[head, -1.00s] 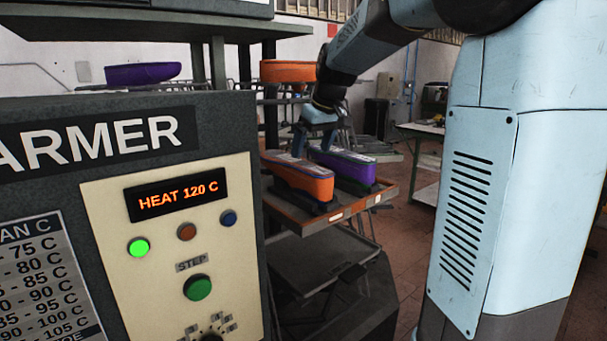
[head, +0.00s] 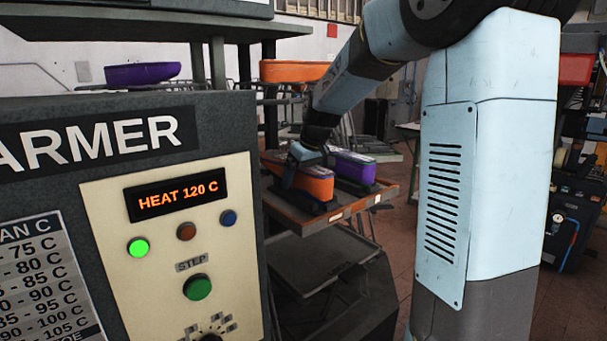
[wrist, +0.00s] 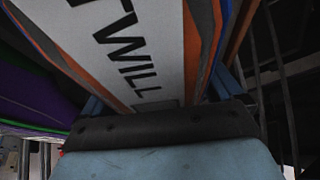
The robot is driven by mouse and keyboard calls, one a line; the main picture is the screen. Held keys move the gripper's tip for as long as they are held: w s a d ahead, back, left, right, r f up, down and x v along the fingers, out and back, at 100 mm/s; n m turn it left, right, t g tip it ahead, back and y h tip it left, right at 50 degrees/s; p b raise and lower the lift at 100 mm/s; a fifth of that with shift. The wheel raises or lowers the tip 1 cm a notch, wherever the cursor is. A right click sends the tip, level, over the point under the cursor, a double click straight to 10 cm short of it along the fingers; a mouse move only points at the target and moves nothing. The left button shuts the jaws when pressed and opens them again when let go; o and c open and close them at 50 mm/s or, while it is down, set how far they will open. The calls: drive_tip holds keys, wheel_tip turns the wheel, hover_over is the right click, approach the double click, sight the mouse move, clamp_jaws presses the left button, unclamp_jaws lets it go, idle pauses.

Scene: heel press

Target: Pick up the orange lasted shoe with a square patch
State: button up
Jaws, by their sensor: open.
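An orange shoe (head: 313,188) stands on the middle rack tray, in front of a purple shoe (head: 353,166). My gripper (head: 304,168) is open and low over the orange shoe, hiding part of its top. In the wrist view, a pale top strip lettered TWILL (wrist: 140,50) with orange edges lies between my blue fingers, one on each side. I cannot tell whether they touch it. Another orange shoe (head: 295,71) sits on the upper rack level. I cannot make out a square patch on either orange shoe.
The rack tray (head: 338,215) has a raised brown edge, with a dark lower shelf (head: 322,268) beneath. The dark warmer cabinet (head: 215,120) reading HEAT 120 C fills the left. A purple shoe (head: 142,74) shows above it. Open floor (head: 405,225) lies right of the rack.

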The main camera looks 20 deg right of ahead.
drive_tip(key=c, duration=1.6)
drive_tip(key=shift+c, duration=0.5)
drive_tip(key=shift+r, duration=0.15)
